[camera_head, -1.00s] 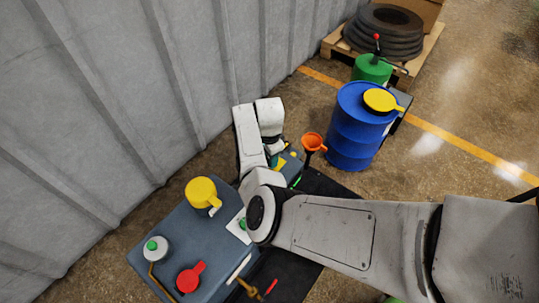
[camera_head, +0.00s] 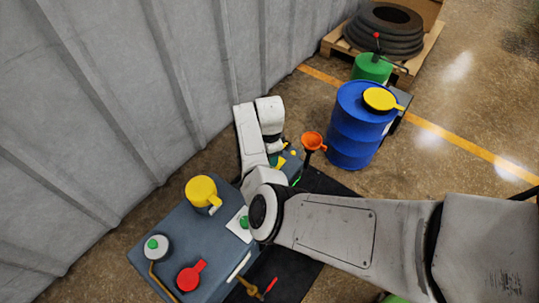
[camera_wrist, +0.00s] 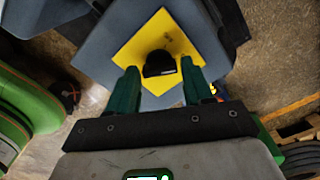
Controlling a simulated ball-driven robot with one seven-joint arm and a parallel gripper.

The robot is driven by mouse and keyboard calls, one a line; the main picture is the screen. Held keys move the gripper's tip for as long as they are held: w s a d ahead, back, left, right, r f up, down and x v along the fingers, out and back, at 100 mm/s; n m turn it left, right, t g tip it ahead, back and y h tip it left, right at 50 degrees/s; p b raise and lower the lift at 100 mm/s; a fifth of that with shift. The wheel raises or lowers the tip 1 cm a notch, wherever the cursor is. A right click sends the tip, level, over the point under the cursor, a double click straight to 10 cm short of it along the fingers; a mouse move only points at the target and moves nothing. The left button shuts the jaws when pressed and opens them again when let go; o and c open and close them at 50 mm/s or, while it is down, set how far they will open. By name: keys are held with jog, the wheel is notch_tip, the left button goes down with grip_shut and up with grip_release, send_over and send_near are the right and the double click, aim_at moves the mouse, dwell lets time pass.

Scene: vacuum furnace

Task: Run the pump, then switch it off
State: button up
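In the wrist view a black knob (camera_wrist: 160,64) stands on a yellow square plate (camera_wrist: 135,52), which is fixed to a grey-blue housing (camera_wrist: 97,50). My gripper (camera_wrist: 158,78) has two green fingers, spread apart, one on each side of the knob's near side. I cannot tell whether either finger touches the knob. No label on the plate can be read. In the head view my arm hides most of this unit; a bit of yellow on it (camera_head: 280,163) shows beside my wrist. The fingers are not clear there.
A blue-grey cabinet (camera_head: 180,240) with yellow, red and green-topped fittings stands at lower left. An orange funnel (camera_head: 312,141) and a blue drum (camera_head: 355,130) stand right of my wrist. A corrugated wall (camera_head: 110,100) closes off the left. Open floor (camera_head: 470,110) lies at right.

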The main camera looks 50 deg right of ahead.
jog(key=shift+o, duration=1.4)
jog(key=shift+a, duration=0.1)
notch_tip(320, 180, up, 11)
jog(key=p, duration=0.3)
jog(key=shift+f, duration=0.15)
jog(key=s+d+n+h, duration=0.3)
jog(key=s+n, duration=0.7)
jog(key=s, duration=0.2)
jog(key=s+a+n+t+y, duration=0.1)
jog(key=s+a+n+y, duration=0.2)
jog(key=s+a+n, duration=1.3)
notch_tip(320, 180, up, 14)
jog(key=w+a+m+p, duration=0.1)
jog(key=a+m+p, duration=0.1)
jog(key=p, duration=1.2)
jog(key=shift+w+a+r+m, duration=0.15)
jog(key=shift+w+r+m, duration=0.05)
jog(key=shift+w+m, duration=0.15)
